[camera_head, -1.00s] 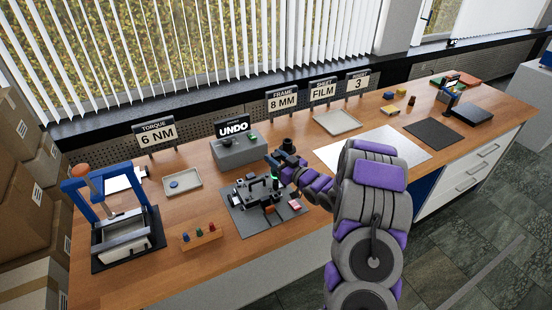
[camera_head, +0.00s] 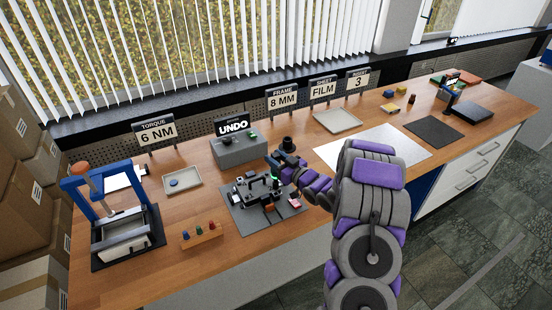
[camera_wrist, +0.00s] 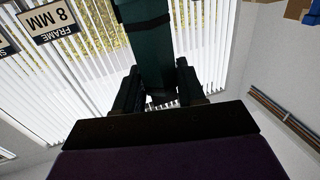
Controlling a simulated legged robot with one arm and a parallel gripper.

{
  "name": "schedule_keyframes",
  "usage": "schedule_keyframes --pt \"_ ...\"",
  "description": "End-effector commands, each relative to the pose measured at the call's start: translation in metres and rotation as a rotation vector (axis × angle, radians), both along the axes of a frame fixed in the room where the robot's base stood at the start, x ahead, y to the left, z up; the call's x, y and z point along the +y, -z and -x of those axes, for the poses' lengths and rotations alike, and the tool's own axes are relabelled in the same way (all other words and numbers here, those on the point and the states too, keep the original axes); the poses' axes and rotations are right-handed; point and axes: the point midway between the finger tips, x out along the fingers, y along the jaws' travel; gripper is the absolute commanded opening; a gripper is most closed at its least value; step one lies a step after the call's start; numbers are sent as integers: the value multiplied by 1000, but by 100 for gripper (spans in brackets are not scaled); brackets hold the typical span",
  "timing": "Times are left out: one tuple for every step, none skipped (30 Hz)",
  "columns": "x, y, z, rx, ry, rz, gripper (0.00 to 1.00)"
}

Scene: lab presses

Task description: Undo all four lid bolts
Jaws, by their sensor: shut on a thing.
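The black fixture with its lid (camera_head: 250,189) sits on a dark grey mat (camera_head: 238,217) in the middle of the bench. The individual lid bolts are too small to tell apart. My gripper (camera_head: 283,168) is at the fixture's right side, over the mat. In the wrist view my gripper (camera_wrist: 156,92) is shut on a dark green-black tool (camera_wrist: 148,45) that stands between the two fingers. In the head view the tool is small and partly hidden by my gripper, so I cannot tell whether its tip touches a bolt.
A grey box (camera_head: 240,149) with an UNDO sign (camera_head: 233,124) stands behind the fixture. A rack of coloured pegs (camera_head: 201,236) is in front left. A blue press (camera_head: 118,215) stands at the far left. A white sheet (camera_head: 395,146) lies to the right.

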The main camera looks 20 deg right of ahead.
Motion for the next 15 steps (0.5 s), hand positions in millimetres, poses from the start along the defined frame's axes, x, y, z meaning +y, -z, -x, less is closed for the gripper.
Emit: schedule_keyframes --pt "0 1 0 0 0 0 0" --pt "0 1 0 0 0 0 0" --pt "0 2 0 0 0 0 0" --pt "0 2 0 0 0 0 0" --pt "0 2 0 1 0 0 0" --pt "0 3 0 1 0 0 0" --pt "0 3 0 2 0 1 0" --pt "0 3 -1 2 0 1 0" --pt "0 3 -1 2 0 0 0" --pt "0 3 -1 3 0 0 0" --pt "0 3 -1 3 0 0 0" --pt "0 4 -1 3 0 0 0" --pt "0 4 -1 4 0 -1 0" --pt "0 4 -1 4 0 -1 0" --pt "0 4 -1 4 0 -1 0"
